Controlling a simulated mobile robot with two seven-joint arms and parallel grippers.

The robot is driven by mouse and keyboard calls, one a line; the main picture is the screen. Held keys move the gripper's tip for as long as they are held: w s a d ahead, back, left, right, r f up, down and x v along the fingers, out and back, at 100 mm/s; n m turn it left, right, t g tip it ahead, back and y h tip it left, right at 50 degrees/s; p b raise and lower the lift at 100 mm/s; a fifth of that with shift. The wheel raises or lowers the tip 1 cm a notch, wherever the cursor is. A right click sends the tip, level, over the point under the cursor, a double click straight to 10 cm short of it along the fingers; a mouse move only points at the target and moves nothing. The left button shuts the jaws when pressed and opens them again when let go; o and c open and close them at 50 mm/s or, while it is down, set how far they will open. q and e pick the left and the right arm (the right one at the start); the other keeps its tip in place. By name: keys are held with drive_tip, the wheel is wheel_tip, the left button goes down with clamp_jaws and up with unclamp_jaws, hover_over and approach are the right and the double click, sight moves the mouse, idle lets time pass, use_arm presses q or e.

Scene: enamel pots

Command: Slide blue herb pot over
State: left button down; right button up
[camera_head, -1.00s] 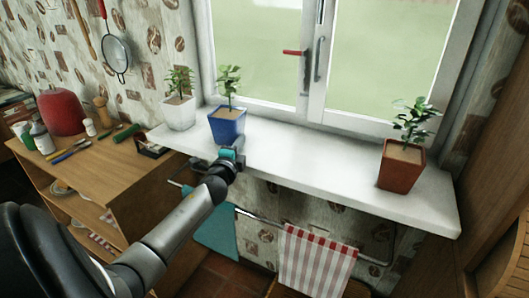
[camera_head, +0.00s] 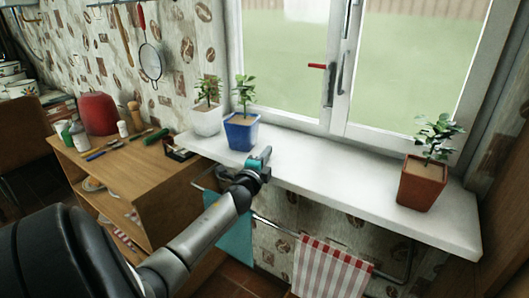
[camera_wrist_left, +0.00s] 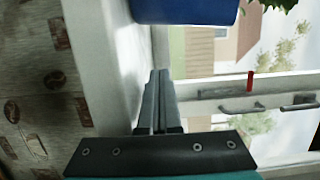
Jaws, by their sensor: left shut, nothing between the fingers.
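The blue herb pot (camera_head: 240,133) stands upright on the white window sill (camera_head: 330,178) toward its left end, with a green plant in it. It stands close beside a white pot (camera_head: 207,123); I cannot tell if they touch. My left gripper (camera_head: 265,154) is at the sill's front edge, just right of the blue pot, shut and empty. In the left wrist view, its shut fingers (camera_wrist_left: 157,102) point toward the blue pot (camera_wrist_left: 185,10) at the top, with a visible gap. My right gripper is not in view.
A terracotta pot (camera_head: 421,184) with a plant stands at the sill's right end. The sill between it and the blue pot is clear. The window (camera_head: 325,65) is behind. A towel rail with a striped towel (camera_head: 330,268) hangs below. A wooden cabinet is at left.

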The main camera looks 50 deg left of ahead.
use_arm(q)
drive_tip(key=s, duration=0.3)
drive_tip(key=shift+d+f, duration=0.15)
drive_tip(key=p+v, duration=0.1)
drive_tip(key=v, duration=0.5)
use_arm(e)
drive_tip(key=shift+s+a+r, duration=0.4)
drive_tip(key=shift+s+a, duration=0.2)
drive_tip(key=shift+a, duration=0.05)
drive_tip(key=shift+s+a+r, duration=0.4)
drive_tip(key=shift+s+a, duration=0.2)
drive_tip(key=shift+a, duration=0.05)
use_arm(q)
drive_tip(key=shift+d, duration=0.1)
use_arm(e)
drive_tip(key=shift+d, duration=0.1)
